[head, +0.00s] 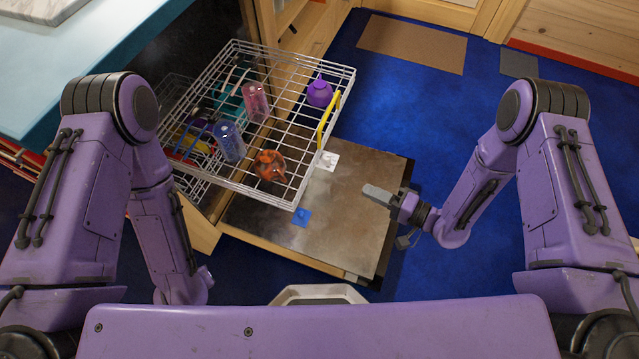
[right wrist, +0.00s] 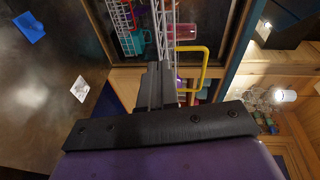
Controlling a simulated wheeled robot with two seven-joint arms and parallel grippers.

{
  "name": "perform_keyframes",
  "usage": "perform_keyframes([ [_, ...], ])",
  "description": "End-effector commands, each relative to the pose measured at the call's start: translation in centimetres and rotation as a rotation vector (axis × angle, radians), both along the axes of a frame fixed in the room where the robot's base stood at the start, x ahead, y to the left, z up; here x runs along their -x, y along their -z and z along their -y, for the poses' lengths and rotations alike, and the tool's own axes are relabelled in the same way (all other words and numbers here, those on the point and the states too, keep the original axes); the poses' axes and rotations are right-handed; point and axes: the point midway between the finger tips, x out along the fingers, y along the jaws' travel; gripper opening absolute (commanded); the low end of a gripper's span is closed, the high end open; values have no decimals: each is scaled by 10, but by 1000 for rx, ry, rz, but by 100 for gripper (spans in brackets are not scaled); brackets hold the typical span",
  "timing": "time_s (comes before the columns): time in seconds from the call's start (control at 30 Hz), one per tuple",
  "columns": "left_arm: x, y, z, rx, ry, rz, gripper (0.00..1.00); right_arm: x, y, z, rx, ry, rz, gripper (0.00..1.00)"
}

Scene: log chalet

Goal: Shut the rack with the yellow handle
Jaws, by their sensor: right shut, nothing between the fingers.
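The wire rack (head: 298,62) is slid out of the dishwasher above its lowered door (head: 350,225). The yellow handle (head: 328,121) is on the rack's right front edge. My right gripper (head: 378,195) is shut and empty, out in front of the rack, below and right of the handle in the head view, and apart from it. In the right wrist view, the shut fingers (right wrist: 160,85) point toward the rack front, with the yellow handle (right wrist: 204,68) just right of them. My left gripper is out of view.
The rack carries a purple bottle (head: 319,93), a pink cup (head: 256,102), a blue cup (head: 229,142) and an orange item (head: 269,165). A lower rack (head: 190,183) sits underneath. A white square (head: 328,161) and a blue piece (head: 301,217) lie on the door. Blue floor (head: 400,110) is open at right.

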Motion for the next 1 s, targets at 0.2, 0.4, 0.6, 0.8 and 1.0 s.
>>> perform_keyframes([
  [0.2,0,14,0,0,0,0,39,8,-5,-5,-156,-172,-28,0],
  [0.4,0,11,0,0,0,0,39,0,-7,-29,-164,-186,-31,0],
  [0.6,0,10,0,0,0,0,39,-16,-7,-70,-161,-186,-28,0],
  [0.8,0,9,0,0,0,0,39,-32,-7,-108,-161,-184,-28,0],
  [1.0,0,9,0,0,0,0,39,-42,-7,-130,-160,-183,-29,0],
])
